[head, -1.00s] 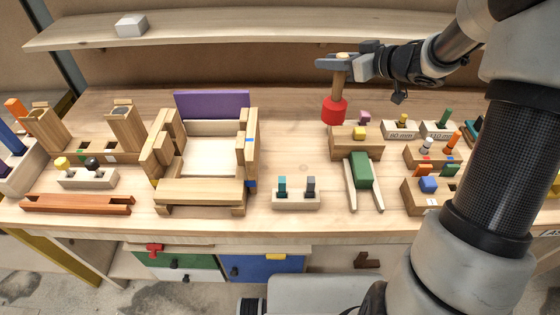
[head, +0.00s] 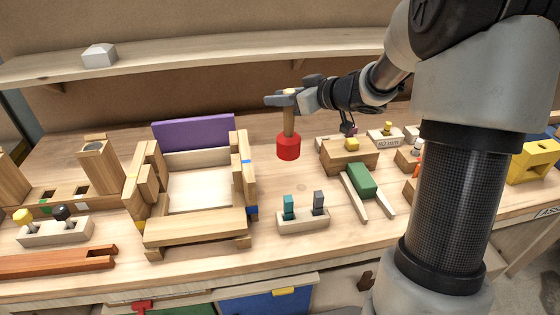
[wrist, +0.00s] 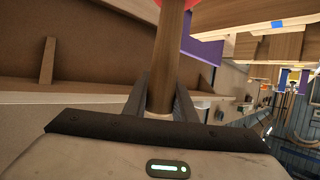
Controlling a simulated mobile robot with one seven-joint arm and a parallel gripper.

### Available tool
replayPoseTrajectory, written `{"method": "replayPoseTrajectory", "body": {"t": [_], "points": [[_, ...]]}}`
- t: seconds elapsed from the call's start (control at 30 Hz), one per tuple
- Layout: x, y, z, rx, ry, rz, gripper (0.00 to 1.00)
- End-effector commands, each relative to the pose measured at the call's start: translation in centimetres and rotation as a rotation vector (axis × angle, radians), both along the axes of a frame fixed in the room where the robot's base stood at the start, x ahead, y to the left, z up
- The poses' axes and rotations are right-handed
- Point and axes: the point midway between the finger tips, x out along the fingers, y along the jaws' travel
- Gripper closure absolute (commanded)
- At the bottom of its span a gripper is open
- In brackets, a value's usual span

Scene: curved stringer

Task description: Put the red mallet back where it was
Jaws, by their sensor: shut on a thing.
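The red mallet (head: 288,147) hangs head down from my gripper (head: 284,98), its wooden handle upright. My gripper is shut on the handle near its top end. The mallet is over the bench just right of the wooden frame with the purple back, and it looks raised above the surface; the exact height is hard to tell. In the wrist view the wooden handle (wrist: 166,60) runs up between the two fingers, with a bit of the red head at the top edge. Two square-holed wooden holders stand at the left, one (head: 95,147) with a dark round hole on top.
The wooden frame (head: 196,228) with a purple panel (head: 194,132) stands left of the mallet. A peg block (head: 303,220) is in front, and a green clamp-like piece (head: 362,180) and wooden block (head: 349,158) are at right. A shelf (head: 200,57) runs behind. Bare bench lies below the mallet.

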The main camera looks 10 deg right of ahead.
Motion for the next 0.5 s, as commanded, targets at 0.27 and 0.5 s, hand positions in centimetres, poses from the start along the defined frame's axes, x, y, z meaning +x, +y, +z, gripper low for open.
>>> {"method": "replayPoseTrajectory", "body": {"t": [0.27, 0.5], "points": [[0.0, 0.0, -4.6, 0.002, 0.001, 0.0, 1.0], [0.0, 0.0, -7.2, 0.002, 0.003, 0.001, 1.0]]}}
